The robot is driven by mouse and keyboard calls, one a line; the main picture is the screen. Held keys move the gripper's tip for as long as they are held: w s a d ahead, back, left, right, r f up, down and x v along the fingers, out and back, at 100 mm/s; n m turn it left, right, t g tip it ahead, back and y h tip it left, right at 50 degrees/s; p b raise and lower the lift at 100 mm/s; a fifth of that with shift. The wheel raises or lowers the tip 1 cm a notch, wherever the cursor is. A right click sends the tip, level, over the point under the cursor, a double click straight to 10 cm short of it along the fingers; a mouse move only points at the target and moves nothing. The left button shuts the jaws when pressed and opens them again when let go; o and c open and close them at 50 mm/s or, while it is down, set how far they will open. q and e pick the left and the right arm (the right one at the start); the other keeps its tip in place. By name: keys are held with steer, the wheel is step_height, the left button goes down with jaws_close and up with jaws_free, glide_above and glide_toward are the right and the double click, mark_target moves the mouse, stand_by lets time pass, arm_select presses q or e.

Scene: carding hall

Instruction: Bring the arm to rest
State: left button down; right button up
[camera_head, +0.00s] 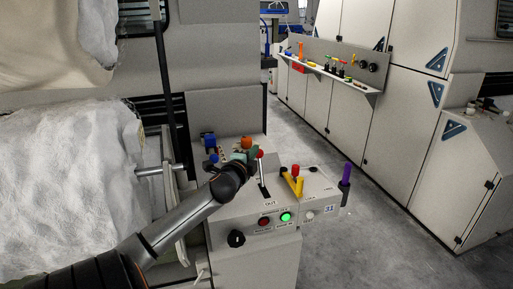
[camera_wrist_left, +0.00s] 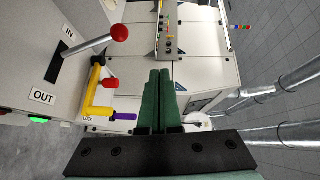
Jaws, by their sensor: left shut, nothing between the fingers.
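My left arm comes in from the lower left in the head view, and its left gripper (camera_head: 251,160) is over the control box (camera_head: 228,270). In the left wrist view its two green fingers (camera_wrist_left: 157,74) are closed together with nothing between them. A lever with a red ball (camera_head: 260,154) stands close to the gripper in the head view. In the wrist view the red ball (camera_wrist_left: 119,32) is left of the fingers and apart from them, with IN and OUT labels beside its slot. My right gripper is not in view.
The box carries a yellow handle (camera_head: 290,184), a purple handle (camera_head: 346,174), a lit green button (camera_head: 286,216) and a black knob (camera_head: 236,238). White fibre (camera_head: 70,190) fills the left. A shelf of small items (camera_head: 330,72) hangs on cabinets. The aisle floor is clear.

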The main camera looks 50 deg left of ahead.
arm_select(q)
steer(key=shift+f, duration=0.1)
steer(key=s+d+f+n+g+h, duration=0.1)
steer(key=s+d+f+h, duration=0.2)
steer(key=d+f, duration=0.7)
steer(key=s+d+f+n+g+h, duration=0.3)
steer(key=d+f, duration=0.4)
steer(key=f, duration=0.6)
steer(key=s+d+f+n+h, duration=0.1)
steer(key=s+d+f, duration=0.2)
steer(key=s+d, duration=0.2)
steer(key=s+d+f+n+h, duration=0.2)
steer(key=s+d, duration=0.3)
steer(key=d, duration=0.6)
steer(key=s+d+f+n+g+h, duration=0.1)
steer(key=s+d+f+n+h, duration=0.1)
steer(key=s+d+f, duration=0.3)
steer(key=d, duration=0.3)
steer(key=shift+s+d, duration=0.2)
steer(key=shift+s, duration=0.2)
steer(key=shift+f, duration=0.1)
